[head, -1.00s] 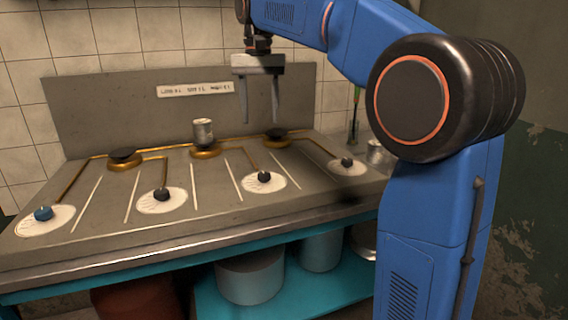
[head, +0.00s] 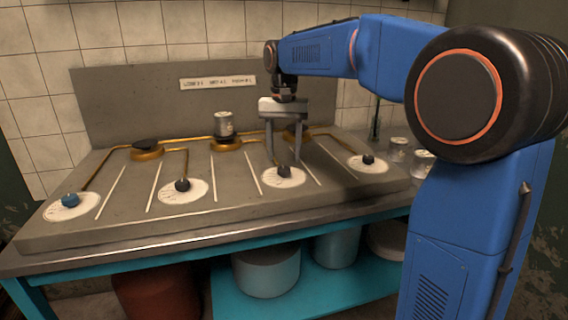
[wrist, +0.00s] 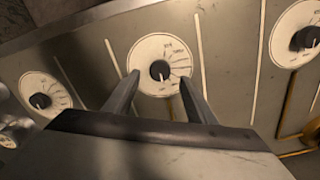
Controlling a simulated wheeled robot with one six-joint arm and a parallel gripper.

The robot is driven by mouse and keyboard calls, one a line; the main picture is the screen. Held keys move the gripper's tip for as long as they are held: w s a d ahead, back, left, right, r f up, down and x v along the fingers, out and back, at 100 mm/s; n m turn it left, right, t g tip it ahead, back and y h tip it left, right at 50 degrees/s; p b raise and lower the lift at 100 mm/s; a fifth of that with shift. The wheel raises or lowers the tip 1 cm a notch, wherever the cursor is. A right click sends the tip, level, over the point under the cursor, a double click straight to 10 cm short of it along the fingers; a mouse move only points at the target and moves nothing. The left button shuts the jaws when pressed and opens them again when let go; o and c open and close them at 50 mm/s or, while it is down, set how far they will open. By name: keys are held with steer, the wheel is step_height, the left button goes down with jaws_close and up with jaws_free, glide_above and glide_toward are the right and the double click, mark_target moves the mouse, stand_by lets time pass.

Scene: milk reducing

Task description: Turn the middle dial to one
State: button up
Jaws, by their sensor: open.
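The stove top has a blue knob (head: 70,200) at the left and three black-knobbed dials in a row. The middle black dial (head: 284,178) has a round white face with printed marks. In the wrist view its black knob (wrist: 160,70) lies between my fingers, with a small pale mark on it; the printing is too small to read surely. My gripper (head: 283,161) is open, pointing down over this dial, a finger to each side of the knob. I cannot tell how high the fingertips are. The other black dials (head: 182,186) (head: 368,161) stand either side.
A metal can (head: 223,125) stands on the middle burner (head: 226,144). Another burner (head: 146,148) is at the left; the right burner (head: 298,134) is partly behind my gripper. A lettered sign (head: 218,83) is on the back panel. Jars (head: 398,149) stand at the right.

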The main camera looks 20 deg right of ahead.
mark_target(284, 168)
steer(key=shift+f, duration=2.05)
steer(key=c, duration=1)
steer(key=shift+c, duration=0.2)
